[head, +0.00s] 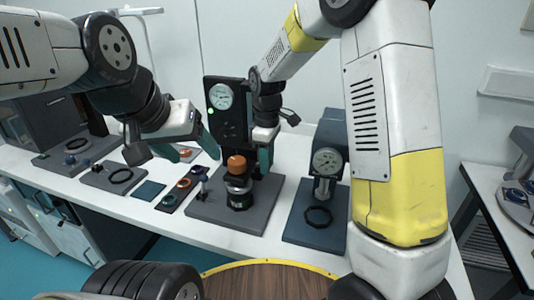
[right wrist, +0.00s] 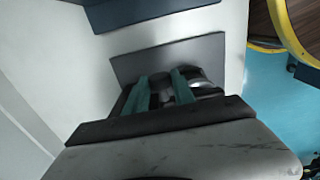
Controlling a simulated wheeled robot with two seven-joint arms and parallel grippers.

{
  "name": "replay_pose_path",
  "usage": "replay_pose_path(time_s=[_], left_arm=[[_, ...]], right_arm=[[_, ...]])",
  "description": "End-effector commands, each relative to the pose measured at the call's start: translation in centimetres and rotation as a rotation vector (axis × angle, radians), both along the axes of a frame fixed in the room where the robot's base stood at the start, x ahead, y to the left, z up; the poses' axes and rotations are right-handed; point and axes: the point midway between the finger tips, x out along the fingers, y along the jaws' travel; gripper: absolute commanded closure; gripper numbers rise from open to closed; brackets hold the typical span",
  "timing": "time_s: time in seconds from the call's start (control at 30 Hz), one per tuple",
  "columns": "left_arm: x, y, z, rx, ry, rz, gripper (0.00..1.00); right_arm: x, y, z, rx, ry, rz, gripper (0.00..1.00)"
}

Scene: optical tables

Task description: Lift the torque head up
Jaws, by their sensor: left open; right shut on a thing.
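The torque tester stands on a grey base plate (head: 217,215), with a tall black panel (head: 225,118) behind it. An orange-brown cap (head: 237,163) sits above a metal and black cylindrical part on the plate. My right gripper (head: 264,158) is beside the panel, just right of the cap, and shut on a dark part that I take to be the torque head; the gripper mostly hides this part. In the right wrist view its teal fingers (right wrist: 161,90) have dark material between them, with a silver round part (right wrist: 197,76) beside them. My left gripper (head: 194,148) is open and empty, left of the panel.
A blue stand with a dial (head: 327,160) is to the right, with a dark ring (head: 318,216) on its base. Small trays with rings (head: 183,184) and a flat plate with a black ring (head: 121,176) lie to the left. Bare white tabletop shows at the front.

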Motion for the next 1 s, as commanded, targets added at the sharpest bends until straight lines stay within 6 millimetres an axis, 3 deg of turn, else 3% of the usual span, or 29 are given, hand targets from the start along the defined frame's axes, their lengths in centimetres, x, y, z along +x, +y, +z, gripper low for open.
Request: replay_pose_path(time_s=[0.77,0.87,1.0], left_arm=[[0.0,0.0,0.0,0.000,0.000,0.000,0.32],[0.0,0.0,0.0,0.000,0.000,0.000,0.32],[0.0,0.0,0.0,0.000,0.000,0.000,0.32]], right_arm=[[0.1,0.0,0.2,0.001,-0.001,0.000,1.00],[0.2,0.0,1.4,0.003,-0.005,-0.001,1.00],[0.2,0.0,4.8,0.003,-0.007,0.000,1.00]])
